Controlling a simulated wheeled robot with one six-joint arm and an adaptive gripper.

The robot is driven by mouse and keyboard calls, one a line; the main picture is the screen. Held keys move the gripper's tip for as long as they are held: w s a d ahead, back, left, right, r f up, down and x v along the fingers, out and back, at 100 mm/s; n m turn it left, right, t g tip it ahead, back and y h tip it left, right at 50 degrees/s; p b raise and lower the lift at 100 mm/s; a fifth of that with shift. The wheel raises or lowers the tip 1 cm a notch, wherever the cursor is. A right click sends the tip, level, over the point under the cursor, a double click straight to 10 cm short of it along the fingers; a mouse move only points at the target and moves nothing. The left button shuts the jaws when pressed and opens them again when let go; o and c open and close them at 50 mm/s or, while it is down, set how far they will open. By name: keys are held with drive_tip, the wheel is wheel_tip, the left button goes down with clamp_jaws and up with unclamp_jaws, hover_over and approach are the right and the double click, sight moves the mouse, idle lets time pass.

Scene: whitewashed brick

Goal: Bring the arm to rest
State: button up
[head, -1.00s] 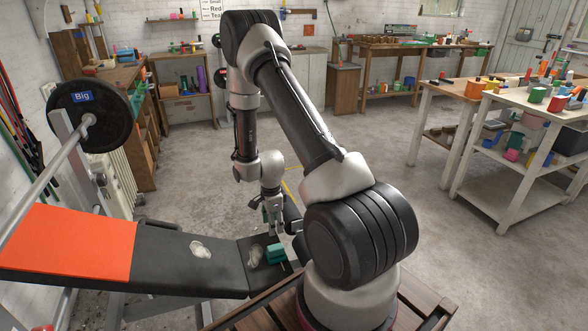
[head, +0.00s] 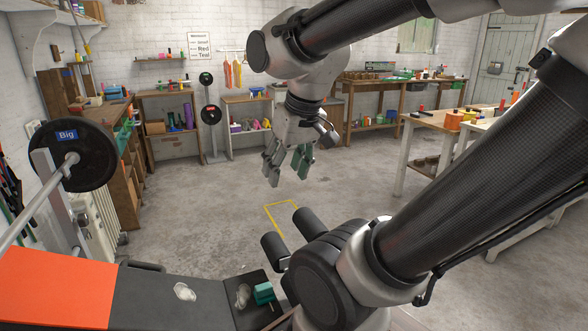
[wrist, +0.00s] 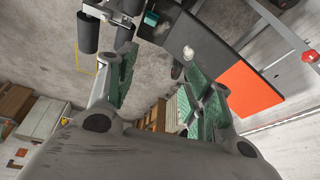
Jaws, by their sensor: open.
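My gripper (head: 286,165) hangs in mid-air over the open floor, fingers pointing down, in the head view. Its green-padded fingers are spread apart with nothing between them. The wrist view also shows the open gripper (wrist: 160,90), with bare floor and part of the bench beyond the fingers. My arm is folded, with its links crossing the right side and top of the head view. A teal block (head: 263,293) lies on the end of the black bench (head: 150,295), well below and apart from the gripper. It shows in the wrist view too (wrist: 151,18).
A barbell with a black plate marked Big (head: 72,155) stands at the left. An orange panel (head: 58,285) covers the bench's left part. Two whitish patches lie on the bench. Shelves line the back wall, and a worktable (head: 450,122) stands right. The middle floor is clear.

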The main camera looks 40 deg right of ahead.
drive_tip(key=s, duration=0.1)
drive_tip(key=n, duration=0.1)
drive_tip(key=s, duration=0.1)
drive_tip(key=shift+s+r, duration=0.25)
drive_tip(key=shift+s, duration=0.1)
drive_tip(key=shift+o, duration=0.5)
drive_tip(key=shift+w, duration=0.1)
idle(0.5)
